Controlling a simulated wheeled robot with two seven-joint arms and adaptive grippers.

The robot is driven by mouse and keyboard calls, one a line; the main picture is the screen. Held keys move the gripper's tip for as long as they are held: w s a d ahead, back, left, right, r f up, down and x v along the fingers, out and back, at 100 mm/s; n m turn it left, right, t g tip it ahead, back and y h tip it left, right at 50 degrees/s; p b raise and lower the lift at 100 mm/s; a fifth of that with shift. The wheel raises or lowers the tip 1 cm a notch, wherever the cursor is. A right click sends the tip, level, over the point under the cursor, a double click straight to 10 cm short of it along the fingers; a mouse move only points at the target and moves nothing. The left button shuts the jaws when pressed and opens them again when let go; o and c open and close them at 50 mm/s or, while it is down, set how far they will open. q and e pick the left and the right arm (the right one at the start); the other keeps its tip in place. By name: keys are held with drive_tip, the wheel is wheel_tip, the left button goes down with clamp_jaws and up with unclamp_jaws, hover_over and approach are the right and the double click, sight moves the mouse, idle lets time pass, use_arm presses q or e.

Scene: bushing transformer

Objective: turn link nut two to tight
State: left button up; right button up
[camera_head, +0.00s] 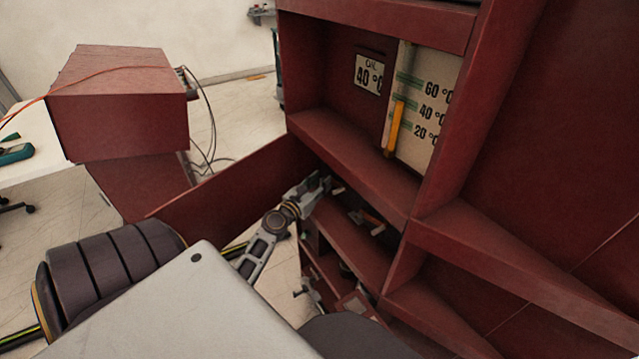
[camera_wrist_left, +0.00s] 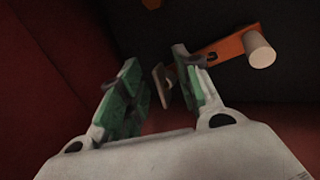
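My left gripper (camera_head: 318,186) reaches from the left into a lower compartment of the red cabinet. In the left wrist view its two green-padded fingers (camera_wrist_left: 158,92) stand apart. A small tan piece (camera_wrist_left: 160,84) shows between and beyond the fingertips; I cannot tell if it is a nut or if a finger touches it. To the right of the fingers is a copper-coloured link bar (camera_wrist_left: 222,47) with a pale round peg (camera_wrist_left: 260,50) at its end. In the head view the orange bar (camera_head: 371,219) is small, right of the gripper. The nut numbers are not readable. My right gripper is not in view.
The red cabinet's shelf edge (camera_head: 352,170) lies just above the gripper. An open red door panel (camera_head: 240,190) stands to the left. A red box (camera_head: 118,105) with cables stands at the back left.

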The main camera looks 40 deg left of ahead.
use_arm(q)
drive_tip(key=shift+c, duration=0.4)
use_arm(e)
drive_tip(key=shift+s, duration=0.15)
use_arm(q)
clamp_jaws()
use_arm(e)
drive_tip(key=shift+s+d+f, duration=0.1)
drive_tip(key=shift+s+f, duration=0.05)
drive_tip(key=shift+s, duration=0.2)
use_arm(q)
drive_tip(key=shift+a+r, duration=0.1)
drive_tip(key=shift+a, duration=0.05)
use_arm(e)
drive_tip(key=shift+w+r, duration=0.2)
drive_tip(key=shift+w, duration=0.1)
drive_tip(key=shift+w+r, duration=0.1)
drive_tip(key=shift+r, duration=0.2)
